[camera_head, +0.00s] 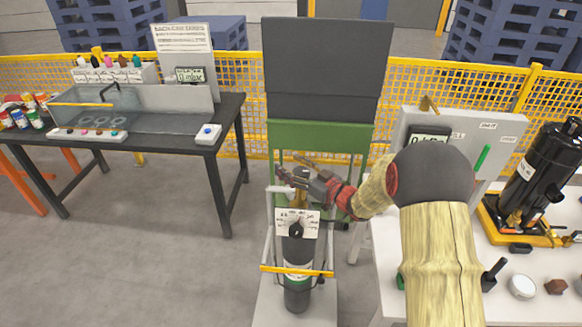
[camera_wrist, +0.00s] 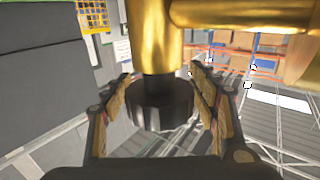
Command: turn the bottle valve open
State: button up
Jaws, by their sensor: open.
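The dark gas bottle (camera_head: 298,268) stands upright on a trolley, with a white label sheet at its top. Its brass valve body (camera_head: 298,192) rises above the label; it also shows large in the wrist view (camera_wrist: 155,40). In the wrist view a black round valve knob (camera_wrist: 160,105) sits on the brass stem between the two fingers of my gripper (camera_wrist: 163,80). The fingers are open, one on each side of the knob, with visible gaps. In the head view my gripper (camera_head: 290,174) reaches from the right to the valve, and the knob is hard to make out.
A yellow bar (camera_head: 297,270) crosses the bottle's front. A green and dark grey panel (camera_head: 320,140) stands behind the trolley. A white bench (camera_head: 385,285) with a black compressor (camera_head: 545,175) is at right, and a black table (camera_head: 225,120) at left. Floor between is clear.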

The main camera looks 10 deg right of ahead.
jog(key=shift+c, duration=0.3)
jog(key=c, duration=1.3)
jog(key=shift+c, duration=0.2)
